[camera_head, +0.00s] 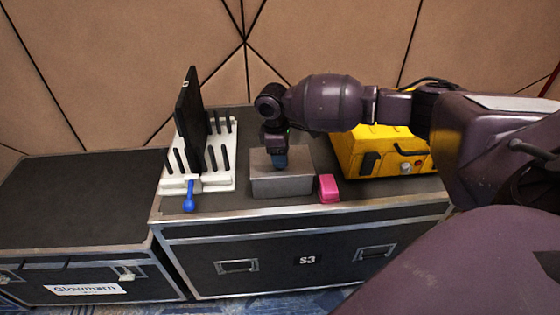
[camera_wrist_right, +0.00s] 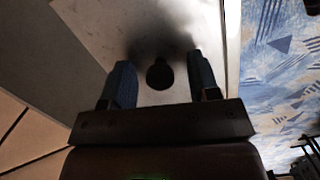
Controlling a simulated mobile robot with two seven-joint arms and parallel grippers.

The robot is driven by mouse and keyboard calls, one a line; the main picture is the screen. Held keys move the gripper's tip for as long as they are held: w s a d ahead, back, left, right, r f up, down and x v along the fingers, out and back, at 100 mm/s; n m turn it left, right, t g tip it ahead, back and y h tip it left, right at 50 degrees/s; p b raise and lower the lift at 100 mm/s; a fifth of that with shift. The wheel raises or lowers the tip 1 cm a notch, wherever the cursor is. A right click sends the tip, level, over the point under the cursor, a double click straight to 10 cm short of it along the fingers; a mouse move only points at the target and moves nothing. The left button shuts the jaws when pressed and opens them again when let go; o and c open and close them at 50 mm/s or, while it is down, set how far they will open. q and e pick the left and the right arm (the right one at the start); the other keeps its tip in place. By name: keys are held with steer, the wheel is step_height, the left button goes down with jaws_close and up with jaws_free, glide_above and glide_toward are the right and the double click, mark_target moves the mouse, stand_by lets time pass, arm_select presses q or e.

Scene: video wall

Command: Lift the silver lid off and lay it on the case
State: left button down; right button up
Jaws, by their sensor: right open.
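A silver box (camera_head: 283,188) with a flat silver lid (camera_head: 303,156) sits on the right black case (camera_head: 345,200). My right gripper (camera_head: 279,162) points down over the lid and hides part of its top. In the right wrist view, the fingers of my right gripper (camera_wrist_right: 160,66) are open, one on each side of a round dark knob (camera_wrist_right: 160,75) on the lid (camera_wrist_right: 95,25). I cannot tell whether either finger touches the knob. My left gripper is not in view.
A white rack (camera_head: 223,180) with black pegs and an upright black panel (camera_head: 188,110) stands left of the box. A blue-handled tool (camera_head: 189,198) lies before it. A pink block (camera_head: 328,188) and a yellow unit (camera_head: 375,155) are to the right. The left case (camera_head: 75,200) is bare.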

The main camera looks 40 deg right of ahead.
steer(key=shift+r, duration=0.1)
steer(key=shift+c, duration=0.4)
jaws_close()
